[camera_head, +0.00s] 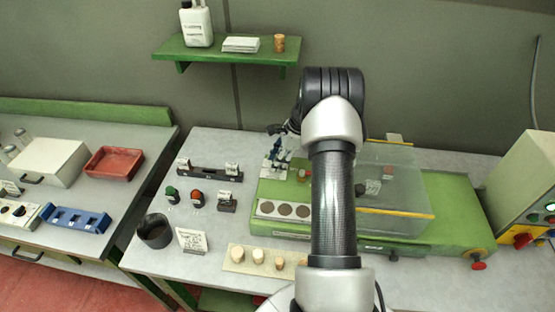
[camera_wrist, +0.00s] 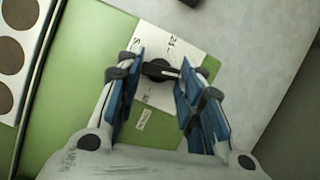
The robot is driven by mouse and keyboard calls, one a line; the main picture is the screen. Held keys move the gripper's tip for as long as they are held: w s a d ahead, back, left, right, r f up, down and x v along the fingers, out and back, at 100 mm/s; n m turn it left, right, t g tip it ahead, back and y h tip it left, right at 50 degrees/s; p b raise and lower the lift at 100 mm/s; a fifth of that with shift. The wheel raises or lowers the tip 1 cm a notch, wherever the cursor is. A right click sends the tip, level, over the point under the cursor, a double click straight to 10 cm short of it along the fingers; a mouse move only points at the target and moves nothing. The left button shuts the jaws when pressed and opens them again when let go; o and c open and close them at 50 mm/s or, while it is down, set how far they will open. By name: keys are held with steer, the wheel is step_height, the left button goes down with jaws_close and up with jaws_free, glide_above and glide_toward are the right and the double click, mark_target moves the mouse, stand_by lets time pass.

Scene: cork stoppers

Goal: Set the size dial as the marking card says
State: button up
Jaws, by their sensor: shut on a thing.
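The size dial (camera_wrist: 158,69) is a black pointer knob on a white plate (camera_wrist: 178,38) with printed marks, fixed to the green machine top. In the head view my gripper (camera_head: 283,156) is at the white plate on the machine's left back corner, partly hiding the dial. A white written card (camera_head: 191,240) stands at the bench front; its writing is too small to read.
The green machine (camera_head: 450,205) has a clear cover (camera_head: 405,195) right of my arm and a tray of round brown discs (camera_head: 284,209) in front. A green shelf (camera_head: 225,52) hangs behind.

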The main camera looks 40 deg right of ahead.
steer(key=n, duration=0.1)
steer(key=n+g, duration=0.1)
steer(key=n, duration=0.1)
steer(key=shift+w+d+n+y+p, duration=0.1)
steer(key=shift+w+n+y+p, duration=0.1)
steer(key=shift+n+y+p, duration=0.1)
steer(key=n+g, duration=0.1)
steer(key=n, duration=0.2)
steer(key=shift+w+n+g, duration=0.15)
steer(key=shift+n+g, duration=0.15)
steer(key=n+g, duration=0.1)
steer(key=n, duration=0.1)
steer(key=n+b, duration=0.1)
steer(key=n, duration=0.1)
steer(key=shift+w+f+n+g, duration=0.1)
steer(key=shift+w+n+g, duration=0.1)
steer(key=shift+n+g, duration=0.15)
steer(key=shift+w+n+g+h+b, duration=0.1)
steer(key=shift+n+g+h+b, duration=0.4)
steer(key=shift+n, duration=1.15)
steer(key=o, duration=1.1)
steer(key=shift+c, duration=0.2)
